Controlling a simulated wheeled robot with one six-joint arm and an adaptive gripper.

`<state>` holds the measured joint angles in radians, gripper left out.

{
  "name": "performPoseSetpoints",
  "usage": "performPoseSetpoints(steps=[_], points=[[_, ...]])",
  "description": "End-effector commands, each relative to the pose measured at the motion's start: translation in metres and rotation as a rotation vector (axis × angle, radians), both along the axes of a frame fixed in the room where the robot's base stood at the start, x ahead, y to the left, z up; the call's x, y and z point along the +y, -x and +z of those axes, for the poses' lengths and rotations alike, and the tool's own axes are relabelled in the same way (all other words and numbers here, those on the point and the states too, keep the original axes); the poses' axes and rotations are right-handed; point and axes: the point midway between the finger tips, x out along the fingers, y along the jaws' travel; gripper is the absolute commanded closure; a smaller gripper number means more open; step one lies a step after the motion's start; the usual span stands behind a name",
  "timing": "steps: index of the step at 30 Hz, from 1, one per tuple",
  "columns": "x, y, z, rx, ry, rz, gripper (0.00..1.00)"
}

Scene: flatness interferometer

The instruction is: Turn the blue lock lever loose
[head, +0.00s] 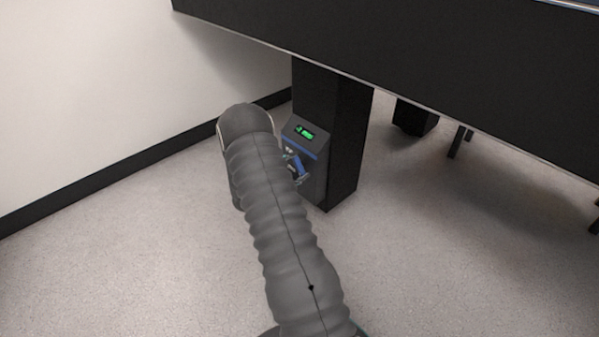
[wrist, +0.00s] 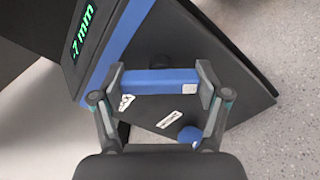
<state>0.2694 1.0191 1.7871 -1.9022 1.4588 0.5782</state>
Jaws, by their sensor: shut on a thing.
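The blue lock lever (wrist: 158,81) is a short blue bar on the dark face of a grey box (wrist: 225,82). In the wrist view my gripper (wrist: 160,84) has one finger at each end of the bar, shut on it. White labels lie beside the bar, one partly hidden by the left finger. In the head view the box (head: 318,171) is on a black table leg, and the blue lever (head: 299,168) shows in part beside my arm. My arm hides most of the gripper there.
A lit green display (head: 305,133) tops the box and reads ".7 mm" in the wrist view. A round blue knob (wrist: 190,135) sits below the lever. The black table leg (head: 347,140) and a large dark tabletop (head: 420,75) stand close by.

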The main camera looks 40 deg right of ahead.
Motion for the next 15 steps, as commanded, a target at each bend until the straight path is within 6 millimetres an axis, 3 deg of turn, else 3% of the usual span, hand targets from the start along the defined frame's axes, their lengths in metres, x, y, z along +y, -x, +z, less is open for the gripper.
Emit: performPoseSetpoints(steps=[15], points=[[0.0025,0.0004,-0.001,-0.441,-0.037,0.001,0.6]])
